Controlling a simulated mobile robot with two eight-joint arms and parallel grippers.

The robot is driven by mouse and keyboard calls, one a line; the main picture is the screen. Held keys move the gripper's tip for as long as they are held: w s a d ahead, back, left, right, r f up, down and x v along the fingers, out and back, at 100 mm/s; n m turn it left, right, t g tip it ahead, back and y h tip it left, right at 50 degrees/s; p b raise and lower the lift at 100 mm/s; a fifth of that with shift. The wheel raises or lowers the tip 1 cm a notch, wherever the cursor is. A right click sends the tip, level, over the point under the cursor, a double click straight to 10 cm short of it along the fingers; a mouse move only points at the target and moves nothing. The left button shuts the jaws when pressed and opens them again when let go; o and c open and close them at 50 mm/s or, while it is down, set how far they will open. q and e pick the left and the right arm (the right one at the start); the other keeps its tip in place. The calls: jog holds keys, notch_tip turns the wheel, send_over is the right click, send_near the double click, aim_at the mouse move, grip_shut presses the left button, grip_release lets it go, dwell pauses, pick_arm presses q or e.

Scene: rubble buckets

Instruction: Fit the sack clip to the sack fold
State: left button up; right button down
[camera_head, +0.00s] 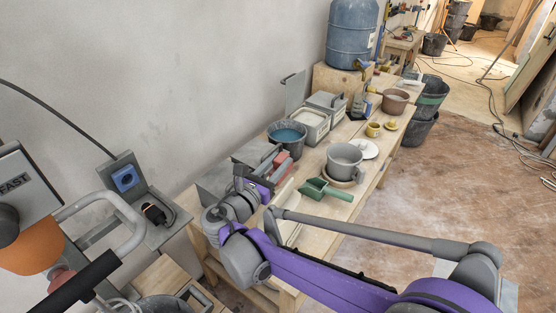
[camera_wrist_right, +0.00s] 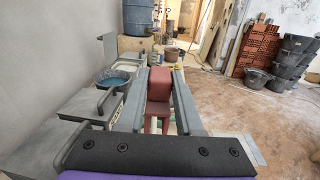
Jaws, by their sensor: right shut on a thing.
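My right gripper (camera_head: 272,160) reaches over the workbench from the right, beside the dark bucket. In the right wrist view its two grey fingers (camera_wrist_right: 161,100) are shut on a dull red piece (camera_wrist_right: 160,84), which I take to be the sack clip. A reddish part (camera_head: 283,160) also shows by the fingers in the head view, partly hidden by them. I cannot make out the sack fold for sure; a pale flat strip (camera_head: 287,211) lies on the bench under my right arm, mostly hidden. My left gripper is not in view.
A grey wall closes the left. The floor at right is open.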

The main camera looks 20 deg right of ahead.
jog(key=b, duration=0.4)
send_over(277, 196)
jog(key=shift+d+f, duration=0.1)
jog(key=shift+f, duration=2.75)
jog(key=shift+f, duration=0.2)
jog(key=shift+f+b, duration=1.05)
jog(key=shift+f, duration=0.25)
jog(key=shift+f, duration=0.1)
jog(key=shift+f, duration=0.15)
jog(key=c, duration=0.5)
grip_release()
